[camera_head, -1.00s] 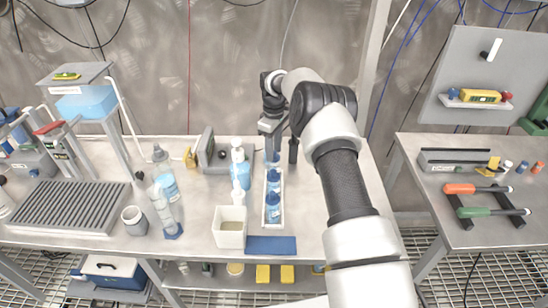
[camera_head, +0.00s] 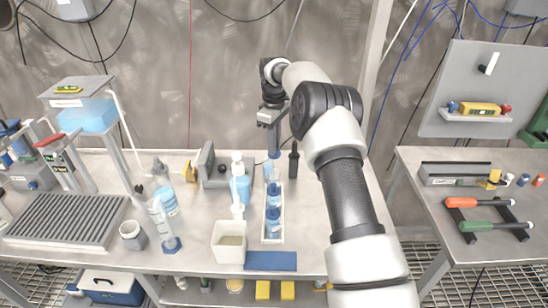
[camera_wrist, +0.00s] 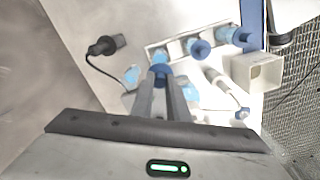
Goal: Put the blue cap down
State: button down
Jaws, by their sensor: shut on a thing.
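My gripper (camera_head: 271,145) is above the back end of a narrow white tray (camera_head: 264,232) on the left bench. In the wrist view its fingers (camera_wrist: 160,82) are shut on the blue cap (camera_wrist: 159,71), which is held at the fingertips. In the head view the cap is too small to make out clearly. A light-blue bottle (camera_head: 272,171) stands at the back of the tray below the gripper, with no blue cap visible on top. Two bottles with blue caps (camera_head: 273,190) (camera_head: 273,212) stand in front of it in the tray.
A blue mat (camera_head: 270,261) lies at the bench's front edge. A white square bin (camera_head: 229,243) and white pump bottles (camera_head: 238,180) stand left of the tray. A dark upright tool (camera_head: 293,160) stands close right of the gripper. The right bench (camera_head: 430,230) holds coloured-handled tools.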

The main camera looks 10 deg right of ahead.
jog(key=shift+r, duration=0.95)
jog(key=shift+s, duration=0.1)
jog(key=s+a+f+m+b, duration=0.1)
jog(key=s+f+b, duration=0.2)
jog(key=s, duration=0.8)
jog(key=s+a+f+m+b, duration=0.1)
jog(key=s+f+m+b, duration=0.15)
jog(key=s, duration=0.75)
jog(key=s+f+n+b, duration=0.1)
jog(key=s+f, duration=0.1)
jog(key=f, duration=0.1)
jog(key=s+f+n+b, duration=0.1)
jog(key=s+f+b, duration=0.1)
jog(key=s+f, duration=0.1)
jog(key=s+f+n+b, duration=0.1)
jog(key=s+f+b, duration=0.1)
jog(key=f, duration=0.1)
jog(key=shift+s+a+f+n, duration=0.1)
jog(key=shift+s+f+n, duration=0.05)
jog(key=shift+f+n, duration=0.1)
jog(key=b, duration=0.1)
send_over(284, 260)
jog(key=shift+f, duration=2.1)
